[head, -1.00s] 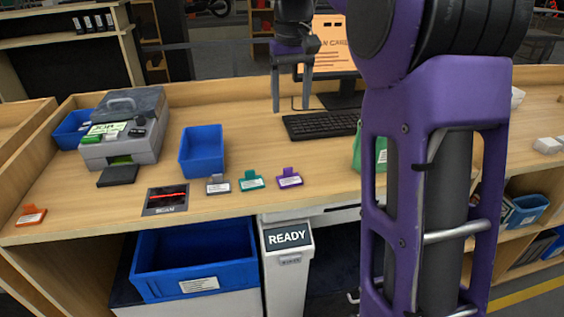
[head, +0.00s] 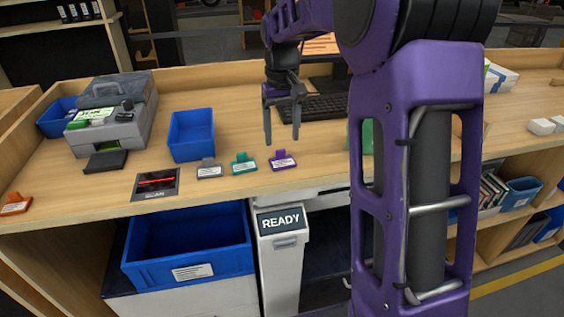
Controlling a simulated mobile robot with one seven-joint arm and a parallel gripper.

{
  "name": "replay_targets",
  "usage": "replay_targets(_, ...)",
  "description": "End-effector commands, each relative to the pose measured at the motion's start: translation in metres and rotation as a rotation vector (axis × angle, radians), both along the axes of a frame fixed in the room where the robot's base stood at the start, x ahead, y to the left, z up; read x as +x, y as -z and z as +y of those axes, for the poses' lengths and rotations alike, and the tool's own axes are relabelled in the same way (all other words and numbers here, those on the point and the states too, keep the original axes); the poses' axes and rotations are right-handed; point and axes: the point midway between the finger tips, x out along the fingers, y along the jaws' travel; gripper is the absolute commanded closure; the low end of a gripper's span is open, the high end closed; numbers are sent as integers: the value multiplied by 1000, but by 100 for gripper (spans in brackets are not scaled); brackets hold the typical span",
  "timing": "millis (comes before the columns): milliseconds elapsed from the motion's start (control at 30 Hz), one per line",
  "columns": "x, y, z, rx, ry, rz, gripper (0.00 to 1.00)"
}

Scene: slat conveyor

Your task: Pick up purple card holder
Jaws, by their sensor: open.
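The purple card holder (head: 282,161) lies on the wooden counter near its front edge, with a white label on it. It is the rightmost of a short row, with a teal card holder (head: 243,164) and a grey card holder (head: 209,169) to its left. My gripper (head: 282,142) points down with its two fingers apart and empty. In the picture its fingertips are just above the purple card holder; the exact height gap is hard to tell.
A blue tray (head: 192,137) stands behind the grey holder. A scan pad (head: 156,184) lies left of the row. A keyboard (head: 325,107) is behind my gripper. An orange card holder (head: 15,204) lies far left. A blue bin (head: 187,260) and a READY post (head: 281,221) stand below the counter.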

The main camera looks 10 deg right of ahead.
Motion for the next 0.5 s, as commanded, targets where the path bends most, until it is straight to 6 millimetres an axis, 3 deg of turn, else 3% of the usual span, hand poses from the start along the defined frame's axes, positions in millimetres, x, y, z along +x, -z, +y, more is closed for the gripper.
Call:
replay_targets(233,4,39,4,1,0,3,32)
replay_targets(500,4,44,4,1,0,1,32)
